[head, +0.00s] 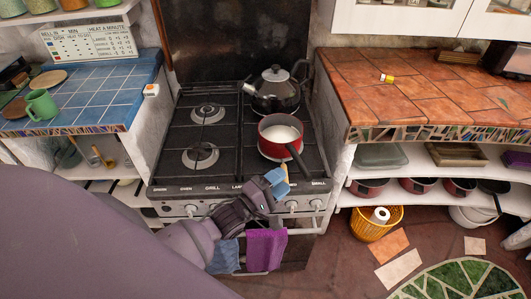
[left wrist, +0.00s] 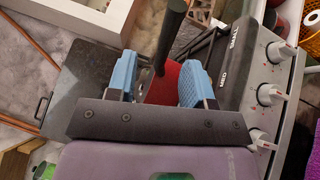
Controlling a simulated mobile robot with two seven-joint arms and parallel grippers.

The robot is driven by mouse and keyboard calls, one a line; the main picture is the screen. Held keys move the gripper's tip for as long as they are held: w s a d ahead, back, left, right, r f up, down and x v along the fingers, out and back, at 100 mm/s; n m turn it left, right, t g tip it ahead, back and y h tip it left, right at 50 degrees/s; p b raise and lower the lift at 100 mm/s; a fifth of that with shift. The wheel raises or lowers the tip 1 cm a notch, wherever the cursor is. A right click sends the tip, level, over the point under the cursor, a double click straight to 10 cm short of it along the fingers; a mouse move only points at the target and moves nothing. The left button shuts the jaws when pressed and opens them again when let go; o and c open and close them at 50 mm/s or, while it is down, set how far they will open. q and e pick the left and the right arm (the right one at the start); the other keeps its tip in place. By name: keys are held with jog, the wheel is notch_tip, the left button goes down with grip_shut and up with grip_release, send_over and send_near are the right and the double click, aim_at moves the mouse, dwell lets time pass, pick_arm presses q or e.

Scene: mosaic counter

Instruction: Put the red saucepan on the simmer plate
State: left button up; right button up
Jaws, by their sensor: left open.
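The red saucepan (head: 268,149), with something white inside, stands upright at the right front of the stove (head: 222,178). Its dark handle (head: 300,164) points toward the front right. My left gripper (head: 278,180) is open at the stove's front edge, close to the handle. In the left wrist view, the blue fingers of my left gripper (left wrist: 160,82) stand apart, with the dark handle (left wrist: 170,38) and part of the red saucepan (left wrist: 165,84) seen between them. Contact cannot be told. Two round burners (head: 208,113) show on the left; I cannot tell which spot is the simmer plate.
A dark kettle (head: 275,92) stands behind the saucepan. Knobs (head: 292,206) line the stove front, and a purple towel (head: 265,249) hangs below. A blue-tiled counter (head: 100,82) is left and an orange-tiled counter (head: 430,92) right. The stove's left half is clear.

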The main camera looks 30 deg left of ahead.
pick_arm(q)
jog(key=s+a+f+m+g+y, duration=0.3)
jog(key=s+f+m, duration=0.2)
jog(key=s+m, duration=0.2)
jog(key=s+a+f+m+g+y, duration=0.3)
jog(key=s+f+m+y, duration=0.1)
jog(key=s+m, duration=0.4)
jog(key=shift+a+f+m+g, duration=0.2)
jog(key=shift+f+m+g, duration=0.1)
jog(key=shift+f+m, duration=0.55)
jog(key=shift+s, duration=0.15)
